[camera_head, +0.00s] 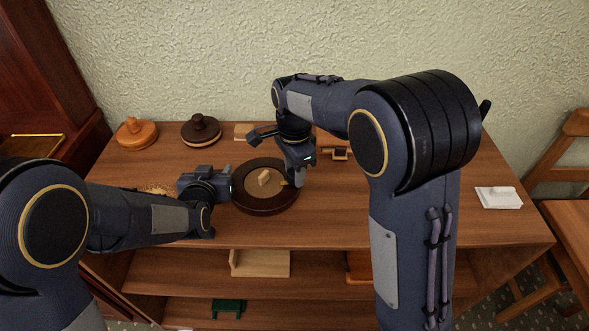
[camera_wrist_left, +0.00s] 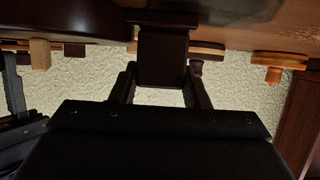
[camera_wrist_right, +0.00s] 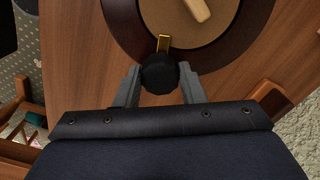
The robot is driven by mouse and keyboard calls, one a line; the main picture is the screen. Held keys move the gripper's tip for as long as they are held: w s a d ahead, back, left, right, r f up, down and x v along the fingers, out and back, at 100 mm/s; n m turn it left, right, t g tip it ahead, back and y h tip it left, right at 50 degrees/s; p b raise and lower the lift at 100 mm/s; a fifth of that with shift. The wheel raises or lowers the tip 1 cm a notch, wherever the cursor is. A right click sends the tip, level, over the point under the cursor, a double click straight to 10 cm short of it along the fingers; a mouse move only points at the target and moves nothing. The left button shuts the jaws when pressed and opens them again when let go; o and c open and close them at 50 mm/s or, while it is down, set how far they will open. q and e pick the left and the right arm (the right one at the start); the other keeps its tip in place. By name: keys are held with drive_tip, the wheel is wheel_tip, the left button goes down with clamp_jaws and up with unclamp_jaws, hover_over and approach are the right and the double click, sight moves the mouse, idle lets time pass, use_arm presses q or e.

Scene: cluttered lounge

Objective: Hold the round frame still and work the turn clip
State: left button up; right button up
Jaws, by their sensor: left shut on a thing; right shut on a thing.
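The round frame (camera_head: 250,206) is a dark brown ring lying on the cabinet top, around a light tan panel with a pale wooden grip (camera_head: 264,177) on it. My left gripper (camera_head: 231,188) is at the frame's left side; in the left wrist view it is shut on a dark block-like part (camera_wrist_left: 163,55) at the frame. The turn clip shows in the right wrist view as a brass tongue (camera_wrist_right: 163,42) with a black knob (camera_wrist_right: 159,74); the tongue points inward over the panel's edge. My right gripper (camera_head: 297,181) is shut on the knob at the frame's right side.
An orange knobbed disc (camera_head: 137,133), a dark brown knobbed disc (camera_head: 201,130) and a light wooden block (camera_head: 243,131) stand along the back. A white item (camera_head: 498,198) lies at the right. A pale wooden tray (camera_head: 260,264) is on the shelf below.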

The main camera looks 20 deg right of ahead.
drive_tip(key=o, duration=1)
drive_tip(key=shift+r, duration=0.1)
wheel_tip(320, 180, up, 12)
